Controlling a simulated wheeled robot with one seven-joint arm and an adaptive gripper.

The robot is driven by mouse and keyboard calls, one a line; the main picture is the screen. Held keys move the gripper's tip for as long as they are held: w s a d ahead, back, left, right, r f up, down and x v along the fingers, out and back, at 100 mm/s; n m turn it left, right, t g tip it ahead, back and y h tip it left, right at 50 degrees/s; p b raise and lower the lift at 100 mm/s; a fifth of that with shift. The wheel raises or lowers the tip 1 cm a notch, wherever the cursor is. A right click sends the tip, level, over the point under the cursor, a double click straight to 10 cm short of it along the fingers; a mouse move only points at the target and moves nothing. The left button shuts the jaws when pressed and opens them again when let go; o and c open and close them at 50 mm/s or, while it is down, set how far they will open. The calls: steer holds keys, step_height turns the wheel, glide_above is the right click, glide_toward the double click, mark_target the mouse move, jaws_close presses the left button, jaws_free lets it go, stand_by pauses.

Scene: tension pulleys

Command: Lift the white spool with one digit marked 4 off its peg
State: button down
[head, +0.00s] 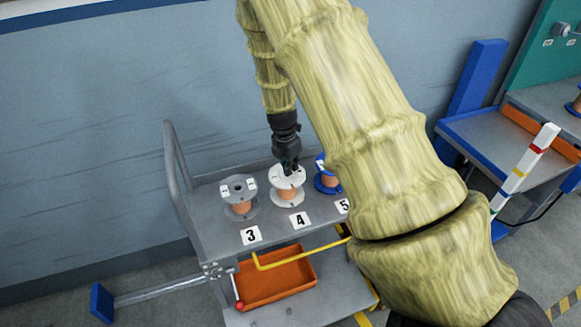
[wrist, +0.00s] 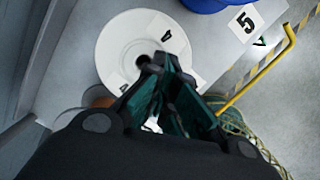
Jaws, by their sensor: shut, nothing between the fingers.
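The white spool (head: 287,193) stands upright on the grey cart, behind the label 4, between a grey spool and a blue spool. In the wrist view its white top flange (wrist: 120,45) carries a 4 label, and its dark centre hole shows near the fingertips. My gripper (head: 290,168) points down at the top of the white spool. In the wrist view my gripper (wrist: 165,75) is shut and empty, its fingers covering part of the flange. I cannot tell whether the fingertips touch the spool.
The grey spool (head: 239,197) stands to the left and the blue spool (head: 327,177) close to the right. Labels 3, 4 and 5 lie on the grey cart (head: 212,222). An orange tray (head: 277,280) sits below. A yellow bar (head: 300,255) crosses the cart's front.

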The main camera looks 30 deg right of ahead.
steer(key=c, duration=1.7)
jaws_free()
steer(key=r, duration=0.4)
steer(key=a+r, duration=0.1)
steer(key=r, duration=0.6)
steer(key=shift+s+a+r, duration=0.1)
steer(key=shift+a+r, duration=0.3)
